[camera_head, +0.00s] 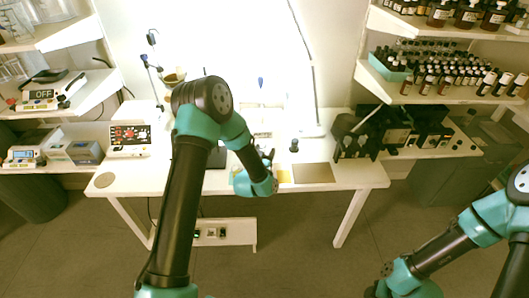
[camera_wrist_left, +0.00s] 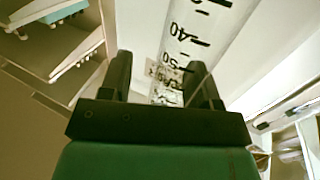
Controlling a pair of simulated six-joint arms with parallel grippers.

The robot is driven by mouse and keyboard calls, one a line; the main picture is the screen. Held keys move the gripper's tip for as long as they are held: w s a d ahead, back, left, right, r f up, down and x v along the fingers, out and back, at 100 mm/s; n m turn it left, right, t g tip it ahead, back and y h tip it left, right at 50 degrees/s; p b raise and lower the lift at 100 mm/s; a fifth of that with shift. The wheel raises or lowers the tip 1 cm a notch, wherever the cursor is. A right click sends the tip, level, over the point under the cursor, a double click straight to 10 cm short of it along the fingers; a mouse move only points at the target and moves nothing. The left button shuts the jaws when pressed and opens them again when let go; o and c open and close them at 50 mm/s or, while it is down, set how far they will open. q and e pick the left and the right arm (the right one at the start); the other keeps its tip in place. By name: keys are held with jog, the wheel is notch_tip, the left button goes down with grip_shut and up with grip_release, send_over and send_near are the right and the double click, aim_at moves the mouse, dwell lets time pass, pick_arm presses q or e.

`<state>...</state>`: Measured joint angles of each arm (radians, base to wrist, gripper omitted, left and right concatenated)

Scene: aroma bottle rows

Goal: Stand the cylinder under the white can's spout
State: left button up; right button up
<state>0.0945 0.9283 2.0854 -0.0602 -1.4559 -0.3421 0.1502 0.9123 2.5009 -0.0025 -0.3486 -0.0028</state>
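My left gripper (camera_head: 268,160) is over the white table near its middle, seen small beyond my arm. In the left wrist view, its two dark fingers (camera_wrist_left: 160,72) stand apart. The clear cylinder (camera_wrist_left: 183,40), with black marks reading 40 and 50, lies between and beyond the fingers. The right finger overlaps its edge, and a gap shows at the left finger. Whether the fingers touch it I cannot tell. I cannot make out the cylinder in the head view. The white can and its spout cannot be made out against the bright wall and table. My right gripper is not clearly visible.
The table (camera_head: 345,175) carries a grey plate (camera_head: 313,173) right of my left gripper, a small black object (camera_head: 294,145), and a red-and-black device (camera_head: 129,139) at left. Black equipment (camera_head: 357,136) stands at its right end. Bottle shelves (camera_head: 445,95) are upper right.

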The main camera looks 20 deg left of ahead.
pick_arm(q)
jog(key=shift+r, duration=0.2)
jog(key=s, duration=1.2)
jog(key=shift+d, duration=0.2)
jog(key=s+d+f+g+h, duration=0.2)
jog(key=s+d+f+g, duration=0.1)
jog(key=s+f+g, duration=0.5)
jog(key=s+d+f+n+g+h, duration=0.1)
jog(key=s+d+f+g+h, duration=0.1)
jog(key=s+f+g, duration=0.7)
jog(key=s, duration=0.3)
jog(key=shift+s+d+h, duration=0.25)
jog(key=shift+d+h, duration=0.05)
jog(key=shift+d, duration=0.1)
jog(key=shift+o, duration=0.4)
